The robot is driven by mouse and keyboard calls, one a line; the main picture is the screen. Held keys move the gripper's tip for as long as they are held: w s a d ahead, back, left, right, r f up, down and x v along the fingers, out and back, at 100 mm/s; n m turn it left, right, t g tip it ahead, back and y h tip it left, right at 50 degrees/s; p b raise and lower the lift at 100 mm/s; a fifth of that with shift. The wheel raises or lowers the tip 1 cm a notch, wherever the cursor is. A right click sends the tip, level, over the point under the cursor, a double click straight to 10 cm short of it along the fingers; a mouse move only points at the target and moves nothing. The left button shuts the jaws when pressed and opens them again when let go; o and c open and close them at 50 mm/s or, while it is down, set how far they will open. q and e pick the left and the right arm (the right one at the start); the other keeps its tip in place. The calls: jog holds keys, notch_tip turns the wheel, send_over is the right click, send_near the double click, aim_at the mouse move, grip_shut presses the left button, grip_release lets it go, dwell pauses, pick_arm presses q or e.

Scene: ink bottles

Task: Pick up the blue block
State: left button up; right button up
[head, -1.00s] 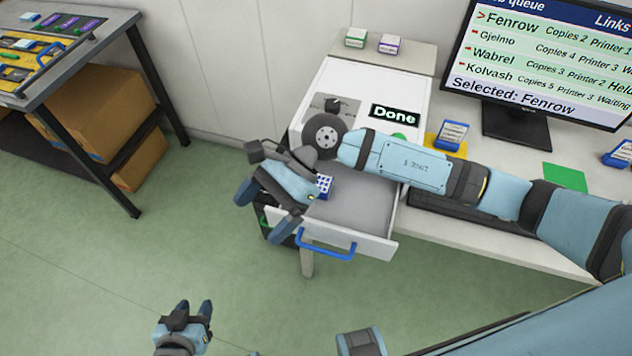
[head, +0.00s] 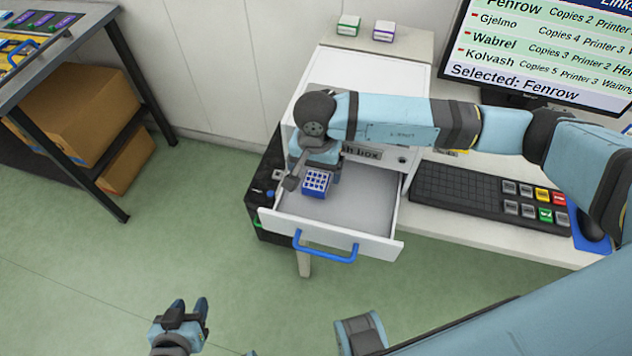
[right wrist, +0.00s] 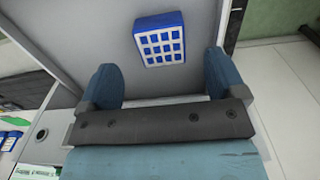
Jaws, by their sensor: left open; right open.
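My left gripper (head: 187,312) is low at the bottom of the head view, over the floor, open and far from the drawer.
The drawer's blue handle (head: 326,250) faces front. A keyboard (head: 460,195) and a monitor (head: 545,50) are on the desk to the right. Two small boxes, green-marked (head: 348,25) and purple-marked (head: 384,31), stand behind. Green floor (head: 120,270) is clear on the left.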

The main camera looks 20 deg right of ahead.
aim_at(315, 182)
notch_tip(315, 182, down, 6)
jog(key=shift+r, duration=0.1)
jog(key=c, duration=1.1)
jog(key=shift+r, duration=0.1)
